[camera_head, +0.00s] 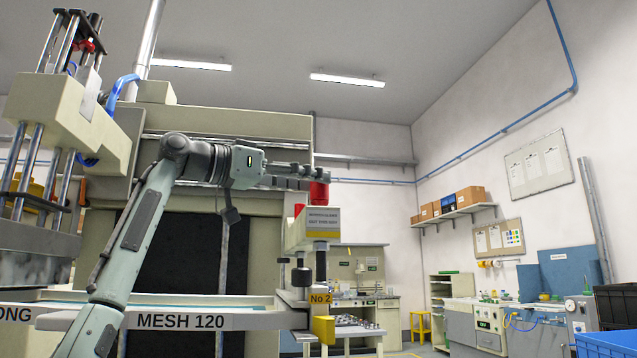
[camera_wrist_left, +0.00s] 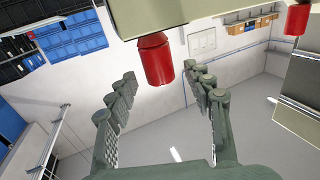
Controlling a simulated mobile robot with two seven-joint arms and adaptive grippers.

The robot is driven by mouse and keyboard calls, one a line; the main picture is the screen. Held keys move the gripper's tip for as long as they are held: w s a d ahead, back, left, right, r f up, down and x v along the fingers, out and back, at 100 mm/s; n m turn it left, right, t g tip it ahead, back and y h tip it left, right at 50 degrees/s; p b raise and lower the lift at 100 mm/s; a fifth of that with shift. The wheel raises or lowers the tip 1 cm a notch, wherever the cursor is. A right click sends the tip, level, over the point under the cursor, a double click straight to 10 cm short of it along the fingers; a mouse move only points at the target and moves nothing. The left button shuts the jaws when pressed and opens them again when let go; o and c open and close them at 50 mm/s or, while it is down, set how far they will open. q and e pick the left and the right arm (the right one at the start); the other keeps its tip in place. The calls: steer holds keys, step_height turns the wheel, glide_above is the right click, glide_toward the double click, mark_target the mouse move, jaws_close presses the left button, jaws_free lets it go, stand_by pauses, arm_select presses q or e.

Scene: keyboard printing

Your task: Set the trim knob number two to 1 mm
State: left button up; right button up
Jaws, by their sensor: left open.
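My left gripper (camera_head: 314,176) reaches in level from the left and is open at the upper red knob. In the left wrist view, a red knob (camera_wrist_left: 157,62) lies between the open fingertips (camera_wrist_left: 160,74), with a gap visible on each side. Another red knob (camera_wrist_left: 297,19) is at the upper right. No scale reading is legible. My right gripper is not in view.
The press frame (camera_head: 225,125) stands behind my left arm. A screen frame marked "MESH 120" (camera_head: 180,321) runs below it. A yellow piece (camera_head: 323,329) sits under the block. Work benches (camera_head: 478,320) and a shelf (camera_head: 455,214) are farther back right.

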arm_select(q)
steer(key=v, duration=0.9)
steer(key=shift+a, duration=0.1)
stand_by(1.7)
